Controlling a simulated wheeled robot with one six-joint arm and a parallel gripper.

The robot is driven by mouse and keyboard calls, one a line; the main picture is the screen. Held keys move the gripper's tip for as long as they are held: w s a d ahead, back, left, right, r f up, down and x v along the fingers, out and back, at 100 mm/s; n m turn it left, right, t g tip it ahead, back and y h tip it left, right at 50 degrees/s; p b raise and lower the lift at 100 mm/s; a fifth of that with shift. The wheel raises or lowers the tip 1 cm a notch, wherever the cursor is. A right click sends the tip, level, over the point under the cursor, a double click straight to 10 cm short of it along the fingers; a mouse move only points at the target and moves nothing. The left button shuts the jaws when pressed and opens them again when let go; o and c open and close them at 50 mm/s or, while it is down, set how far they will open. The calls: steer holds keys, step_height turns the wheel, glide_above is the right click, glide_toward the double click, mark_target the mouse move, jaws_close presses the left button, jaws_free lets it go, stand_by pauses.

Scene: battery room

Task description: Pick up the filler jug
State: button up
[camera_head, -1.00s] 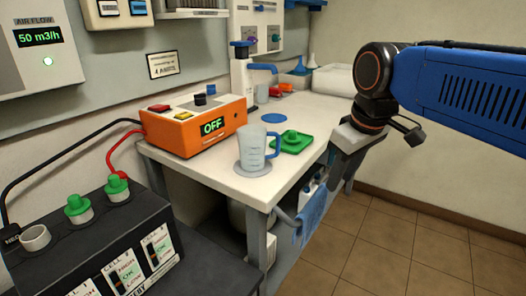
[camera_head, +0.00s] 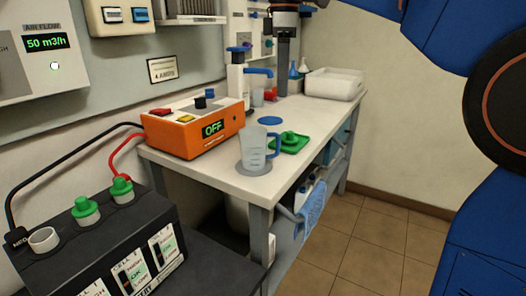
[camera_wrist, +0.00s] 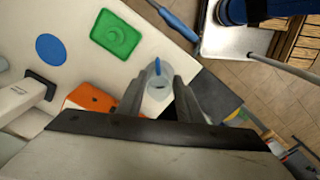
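The filler jug (camera_head: 253,150) is a clear, graduated jug with a blue handle. It stands upright on a grey round pad near the front corner of the white workbench (camera_head: 215,180). My gripper (camera_head: 283,90) points down above the bench, behind the jug in the head view and apart from it. In the wrist view, the two dark fingers of my gripper (camera_wrist: 158,82) are spread with nothing held. The jug (camera_wrist: 158,100) shows small in the gap between them, farther below, with its blue handle toward the top of the picture.
An orange charger box (camera_head: 195,130) reading OFF stands left of the jug. A green tray (camera_head: 290,143) with a green cap lies right of it. A battery (camera_head: 105,240) with green caps is at front left. A white tub (camera_head: 333,84) stands at the back.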

mark_target(278, 136)
step_height(278, 136, down, 12)
steer(key=shift+a+r, duration=0.1)
steer(key=shift+r, duration=0.1)
steer(key=shift+w+a+f, duration=0.1)
steer(key=shift+f, duration=1.35)
steer(key=shift+a+f, duration=0.1)
steer(key=shift+f, duration=1.3)
jaws_close()
